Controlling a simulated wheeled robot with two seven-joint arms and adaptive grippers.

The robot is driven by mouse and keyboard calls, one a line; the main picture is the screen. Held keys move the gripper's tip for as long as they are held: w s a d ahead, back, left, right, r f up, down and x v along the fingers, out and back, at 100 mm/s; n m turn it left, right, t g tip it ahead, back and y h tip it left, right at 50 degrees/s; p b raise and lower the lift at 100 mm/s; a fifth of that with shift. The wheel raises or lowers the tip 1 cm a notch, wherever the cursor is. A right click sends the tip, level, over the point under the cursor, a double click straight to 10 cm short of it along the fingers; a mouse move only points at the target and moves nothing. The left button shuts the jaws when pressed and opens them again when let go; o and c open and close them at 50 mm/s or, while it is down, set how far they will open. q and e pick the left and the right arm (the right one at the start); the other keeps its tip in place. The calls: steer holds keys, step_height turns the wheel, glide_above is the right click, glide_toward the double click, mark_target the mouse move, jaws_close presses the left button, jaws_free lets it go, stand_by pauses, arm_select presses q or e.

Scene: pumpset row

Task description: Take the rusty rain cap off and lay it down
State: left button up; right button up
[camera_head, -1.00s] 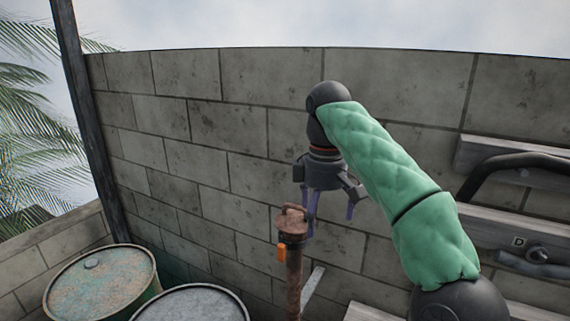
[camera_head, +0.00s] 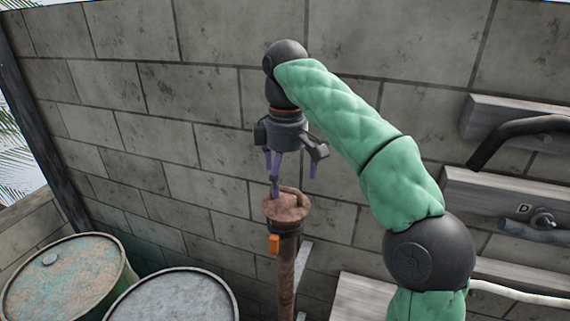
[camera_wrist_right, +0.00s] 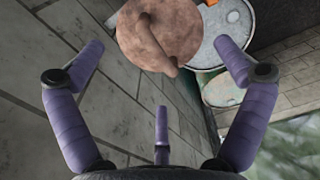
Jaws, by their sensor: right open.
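The rusty rain cap (camera_head: 287,206) sits on top of an upright rusty pipe (camera_head: 287,275) in the head view. It is round and brown with a raised handle-like bar on it. In the right wrist view the cap (camera_wrist_right: 150,38) shows at the top, beyond the fingers. My right gripper (camera_head: 290,172) is open and empty, just above the cap, with its purple fingers pointing down. In the wrist view its fingers (camera_wrist_right: 160,75) are spread wide and apart from the cap. My left gripper is not in view.
A greenish rusty drum (camera_head: 65,280) and a grey-topped drum (camera_head: 175,298) stand at the lower left. A block wall (camera_head: 200,100) rises behind. An orange piece (camera_head: 274,243) is on the pipe's side. Wall rails with a dark handle (camera_head: 520,128) are at the right.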

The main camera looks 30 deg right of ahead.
mark_target(286, 201)
step_height(286, 201, down, 7)
steer(key=shift+r+b, duration=0.2)
steer(key=shift+b, duration=0.15)
steer(key=shift+s, duration=0.1)
